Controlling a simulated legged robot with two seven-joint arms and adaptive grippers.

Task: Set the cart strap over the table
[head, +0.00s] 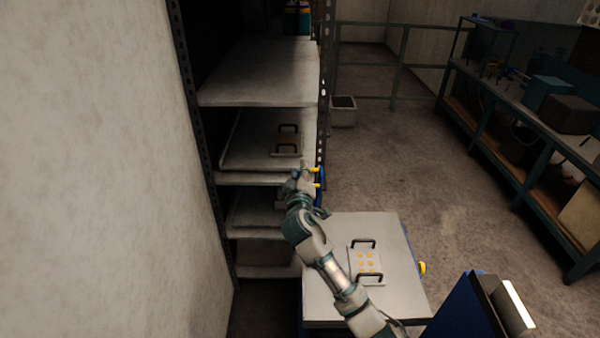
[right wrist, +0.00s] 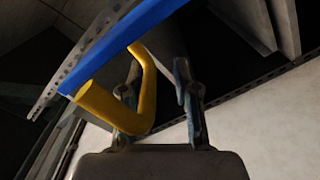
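A blue bar with a yellow bent handle (head: 319,178) is beside the rack's front post in the head view. I cannot tell for sure whether it is the cart strap. In the right wrist view the blue bar (right wrist: 130,40) runs slantwise, and its yellow handle (right wrist: 146,95) bends close around the left finger. My right gripper (head: 303,181) is at this handle; its fingers (right wrist: 160,90) stand apart, with part of the handle between them. Whether they touch it is unclear. A grey-topped table or cart (head: 395,232) stands below and to the right of the gripper. My left gripper is out of view.
A plate with yellow dots and two black handles (head: 366,262) lies on the grey top. Another handled plate (head: 286,142) lies on a rack shelf (head: 262,82). A pale wall (head: 90,160) closes the left. A workbench (head: 540,120) stands right, with open floor (head: 440,190) between.

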